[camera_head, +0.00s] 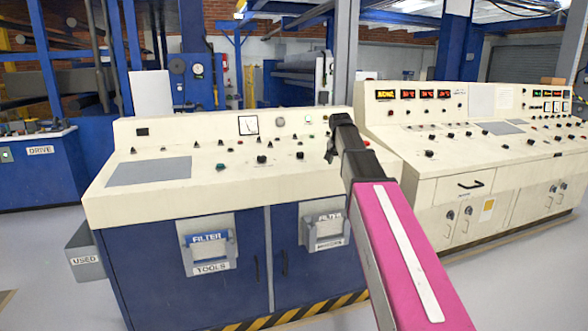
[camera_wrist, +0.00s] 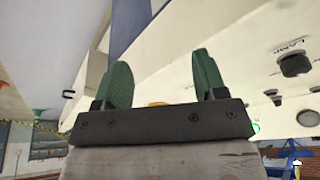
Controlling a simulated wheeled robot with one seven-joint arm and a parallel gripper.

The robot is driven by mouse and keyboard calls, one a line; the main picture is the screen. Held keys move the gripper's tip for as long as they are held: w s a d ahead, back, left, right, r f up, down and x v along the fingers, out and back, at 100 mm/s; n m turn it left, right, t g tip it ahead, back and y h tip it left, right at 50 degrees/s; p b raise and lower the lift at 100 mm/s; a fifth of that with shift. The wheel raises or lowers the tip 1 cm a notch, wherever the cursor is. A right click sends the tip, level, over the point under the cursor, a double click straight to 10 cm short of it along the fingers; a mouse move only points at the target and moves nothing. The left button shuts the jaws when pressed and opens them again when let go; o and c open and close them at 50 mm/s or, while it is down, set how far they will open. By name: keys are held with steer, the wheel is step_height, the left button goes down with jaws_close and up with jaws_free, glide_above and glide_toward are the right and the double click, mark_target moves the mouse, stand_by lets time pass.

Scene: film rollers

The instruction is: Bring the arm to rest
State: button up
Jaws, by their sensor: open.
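My gripper shows in the head view (camera_head: 340,122) as a small dark end of the arm, in front of the upper right part of the cream control console (camera_head: 205,150). In the wrist view its two green fingers (camera_wrist: 163,78) stand apart, with no held object visible between them. The wrist view is strongly tilted. It shows a cream panel on the right with a black knob (camera_wrist: 295,64) labelled LAMP. My pink and black arm reaches up from the lower right in the head view and hides part of the console's right end.
A second cream console (camera_head: 470,140) with lit red displays stands to the right. Filter holders (camera_head: 208,245) hang on the blue cabinet front, and a grey bin marked USED (camera_head: 86,262) is at its left side. A blue DRIVE unit (camera_head: 35,175) stands far left. Bare floor lies in front.

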steer(key=s+f+n+g, duration=0.1)
steer(key=s+f+n, duration=0.1)
steer(key=s+f, duration=1.3)
steer(key=s+f+n+g+y, duration=0.1)
steer(key=s+f+n+g, duration=0.1)
steer(key=s+f, duration=1.3)
step_height(320, 180, down, 7)
steer(key=shift+s+d+r+g, duration=0.1)
steer(key=shift+s+d+g, duration=0.2)
steer(key=shift+d, duration=0.1)
